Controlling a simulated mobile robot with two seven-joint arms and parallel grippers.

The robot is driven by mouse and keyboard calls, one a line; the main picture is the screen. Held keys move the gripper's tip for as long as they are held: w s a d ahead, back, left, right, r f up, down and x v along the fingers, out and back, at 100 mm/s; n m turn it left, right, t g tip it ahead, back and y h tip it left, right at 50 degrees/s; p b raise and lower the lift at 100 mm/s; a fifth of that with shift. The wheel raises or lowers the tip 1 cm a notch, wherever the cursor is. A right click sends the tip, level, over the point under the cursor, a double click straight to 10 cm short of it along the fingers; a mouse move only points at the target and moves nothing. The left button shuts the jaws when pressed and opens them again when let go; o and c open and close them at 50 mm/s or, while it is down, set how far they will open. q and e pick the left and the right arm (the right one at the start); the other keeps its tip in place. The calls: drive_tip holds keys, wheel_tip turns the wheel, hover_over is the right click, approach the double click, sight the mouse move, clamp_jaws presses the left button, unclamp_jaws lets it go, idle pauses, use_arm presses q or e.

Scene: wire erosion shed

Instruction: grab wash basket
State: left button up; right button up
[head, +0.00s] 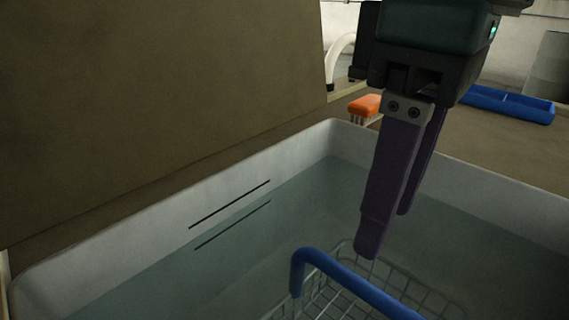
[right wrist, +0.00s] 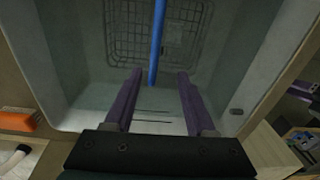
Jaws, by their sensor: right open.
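The wash basket is a wire basket (head: 338,299) with a blue handle (head: 345,280), low in a white tub (head: 185,210) of water. My right gripper (head: 385,230) hangs over the tub with its purple fingers pointing down, open and empty, near the handle. In the right wrist view, the blue handle (right wrist: 157,45) runs up the picture in line with the gap between the open fingers (right wrist: 160,76). The wire mesh (right wrist: 135,25) lies beyond it. I cannot tell whether the handle is between the fingertips. My left gripper is not in view.
An orange-backed brush (head: 365,105) lies behind the tub's far corner. A blue tray (head: 508,104) sits on the surface at the back right. A tall brown panel (head: 160,80) stands along the tub's left side. Dark slots mark the tub wall.

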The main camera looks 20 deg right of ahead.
sight(373, 290)
drive_tip(key=f+b, duration=0.1)
drive_tip(key=d+f, duration=0.1)
drive_tip(key=shift+d+f+h+b, duration=0.1)
drive_tip(key=shift+f+h+b, duration=0.2)
drive_tip(key=shift+b, duration=0.05)
drive_tip(key=shift+f+m, duration=0.25)
drive_tip(key=shift+m, duration=0.05)
wheel_tip(373, 290, down, 4)
drive_tip(key=shift+f+b, duration=0.1)
drive_tip(key=shift+b, duration=1.05)
drive_tip(key=f+b, duration=0.2)
drive_tip(key=f, duration=0.1)
drive_tip(key=f+b, duration=0.1)
drive_tip(key=f, duration=0.1)
drive_tip(key=shift+s+a, duration=0.15)
drive_tip(key=shift+a, duration=0.1)
drive_tip(key=shift+c, duration=0.5)
clamp_jaws()
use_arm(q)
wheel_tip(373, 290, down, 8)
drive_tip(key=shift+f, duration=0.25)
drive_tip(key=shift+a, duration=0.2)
use_arm(e)
drive_tip(key=shift+r, duration=0.1)
